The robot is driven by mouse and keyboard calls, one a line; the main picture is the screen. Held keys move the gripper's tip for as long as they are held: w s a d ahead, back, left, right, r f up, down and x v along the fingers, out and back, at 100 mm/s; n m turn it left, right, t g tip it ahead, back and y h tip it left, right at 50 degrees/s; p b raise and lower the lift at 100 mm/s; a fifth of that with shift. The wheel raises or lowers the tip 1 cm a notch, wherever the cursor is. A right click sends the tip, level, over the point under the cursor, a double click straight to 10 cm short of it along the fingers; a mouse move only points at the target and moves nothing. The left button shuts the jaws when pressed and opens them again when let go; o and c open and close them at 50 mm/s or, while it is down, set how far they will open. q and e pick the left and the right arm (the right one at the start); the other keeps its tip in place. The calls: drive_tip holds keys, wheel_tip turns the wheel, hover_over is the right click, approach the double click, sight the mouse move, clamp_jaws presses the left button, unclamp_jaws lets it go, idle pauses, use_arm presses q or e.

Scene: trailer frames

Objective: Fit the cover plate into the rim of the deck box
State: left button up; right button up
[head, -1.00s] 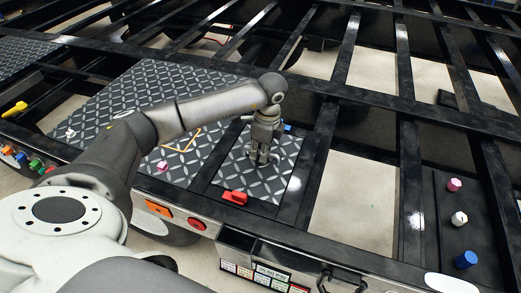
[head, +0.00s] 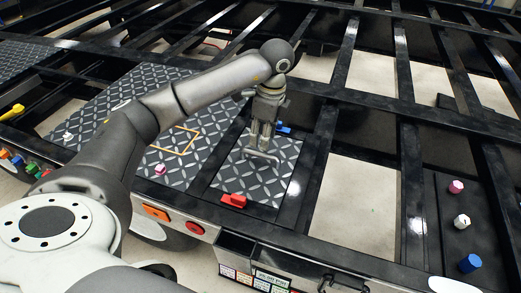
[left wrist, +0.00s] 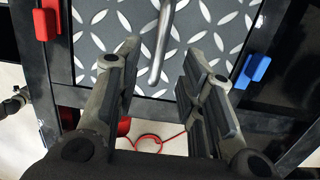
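The cover plate (head: 230,178) is a grey diamond-tread square with a bar handle (head: 264,156). It lies within the black rim of the deck box (head: 262,211); I cannot tell whether it sits fully flush. My left gripper (head: 264,148) is above the plate at the handle. In the left wrist view, the fingers (left wrist: 153,85) are spread wide, with the handle (left wrist: 161,45) showing between and beyond them, not gripped. The plate (left wrist: 105,25) also shows there. My right gripper is not in view.
A red block (head: 233,201) and a blue block (head: 283,128) sit at opposite sides of the rim. A larger tread panel (head: 110,105) lies left. An open bay (head: 355,205) is right. Pink, white and blue knobs (head: 470,263) stand on the far-right strip.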

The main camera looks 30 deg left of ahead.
sight(264, 154)
use_arm(q)
drive_tip(key=shift+d+r, duration=0.15)
drive_tip(key=shift+r, duration=0.95)
drive_tip(key=shift+d+r, duration=0.1)
drive_tip(key=shift+r, duration=0.95)
